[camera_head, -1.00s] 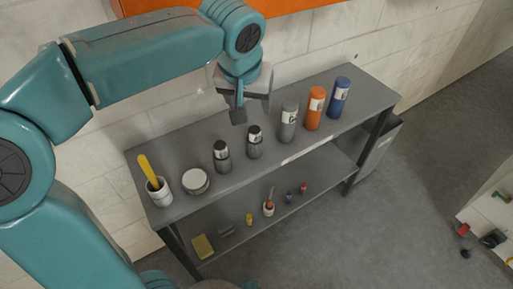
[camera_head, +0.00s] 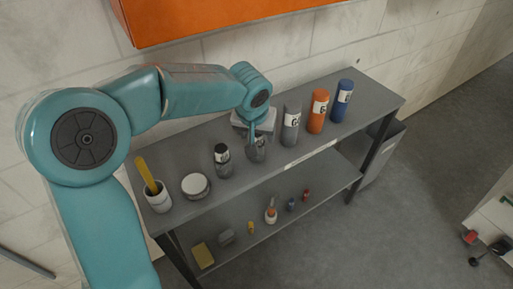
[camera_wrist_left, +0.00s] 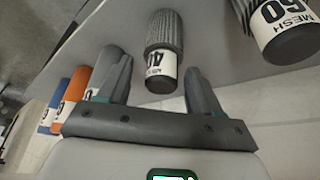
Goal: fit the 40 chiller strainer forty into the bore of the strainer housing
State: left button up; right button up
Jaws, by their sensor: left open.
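The 40 chiller strainer (camera_head: 257,152) is a ribbed grey cylinder standing on the shelf top, partly hidden by my left gripper (camera_head: 253,132) in the head view. In the left wrist view the strainer (camera_wrist_left: 162,60) shows a white band marked 40 and a dark end. My left gripper is open, with one finger on each side of the strainer and visible gaps between. A similar strainer marked 60 (camera_wrist_left: 285,28) stands beside it; in the head view it is the one (camera_head: 223,162) to the left. I cannot make out the strainer housing. My right gripper is not in view.
Grey (camera_head: 291,125), orange (camera_head: 317,112) and blue (camera_head: 342,100) cylinders stand to the right on the shelf top. A white round tub (camera_head: 195,186) and a cup (camera_head: 158,199) with a yellow tool stand at left. Small items lie on the lower shelf (camera_head: 240,255).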

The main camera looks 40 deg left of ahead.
pick_arm(q)
jog(key=shift+s, duration=0.1)
jog(key=c, duration=1.1)
grip_shut()
jog(key=shift+r, duration=0.1)
